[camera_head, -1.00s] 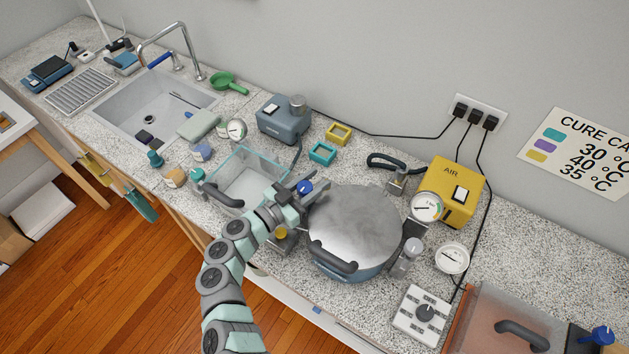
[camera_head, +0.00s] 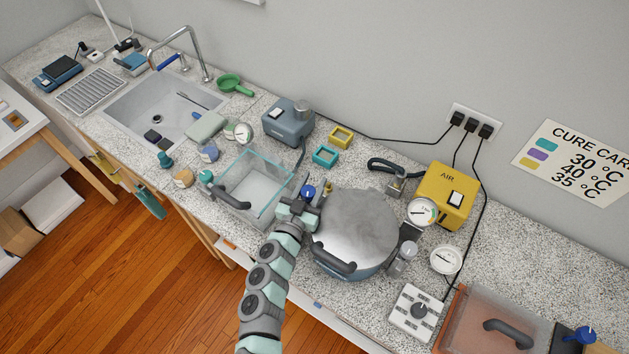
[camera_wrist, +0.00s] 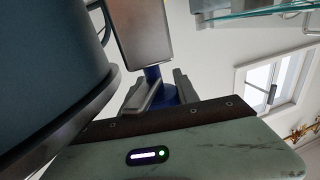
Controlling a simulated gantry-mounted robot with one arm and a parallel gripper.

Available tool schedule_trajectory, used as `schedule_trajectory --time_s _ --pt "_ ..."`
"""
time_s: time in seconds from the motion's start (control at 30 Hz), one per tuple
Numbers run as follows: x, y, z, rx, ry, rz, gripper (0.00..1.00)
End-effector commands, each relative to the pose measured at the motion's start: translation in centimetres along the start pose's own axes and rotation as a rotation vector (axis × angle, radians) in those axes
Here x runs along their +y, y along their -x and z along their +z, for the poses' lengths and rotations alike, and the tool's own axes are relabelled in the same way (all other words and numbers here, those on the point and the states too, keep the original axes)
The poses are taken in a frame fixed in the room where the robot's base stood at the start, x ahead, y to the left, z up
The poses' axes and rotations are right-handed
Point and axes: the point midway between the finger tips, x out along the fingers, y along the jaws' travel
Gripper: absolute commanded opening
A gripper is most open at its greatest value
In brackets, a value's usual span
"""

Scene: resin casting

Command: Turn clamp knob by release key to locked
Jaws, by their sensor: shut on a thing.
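The blue knob (camera_head: 308,192), which I take for the clamp knob, is at the left rim of the round metal pot (camera_head: 352,228). My gripper (camera_head: 303,205) reaches it from the front left. In the wrist view, the blue knob (camera_wrist: 163,92) sits between the two fingers of my gripper (camera_wrist: 164,93), which are shut on it. A small yellow part (camera_head: 329,187) shows just right of the knob; I cannot tell whether it is the release key. I cannot read the knob's angle or any locked mark.
A clear tank (camera_head: 262,176) with a dark handle stands close on the left of my gripper. Behind are teal (camera_head: 325,156) and yellow (camera_head: 341,137) frames. The yellow AIR box (camera_head: 446,195) and a gauge (camera_head: 423,212) stand right of the pot.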

Motion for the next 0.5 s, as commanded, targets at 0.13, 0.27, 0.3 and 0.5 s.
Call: schedule_trajectory --time_s 0.13,0.27,0.3,0.5 --pt "-0.16 0.04 0.12 0.000 0.001 -0.045 0.00" --pt "-0.32 0.02 0.13 -0.001 0.000 -0.067 0.00" --pt "-0.33 0.02 0.13 -0.002 0.000 -0.069 0.00" --pt "-0.33 0.01 0.14 -0.002 -0.001 -0.071 0.00"
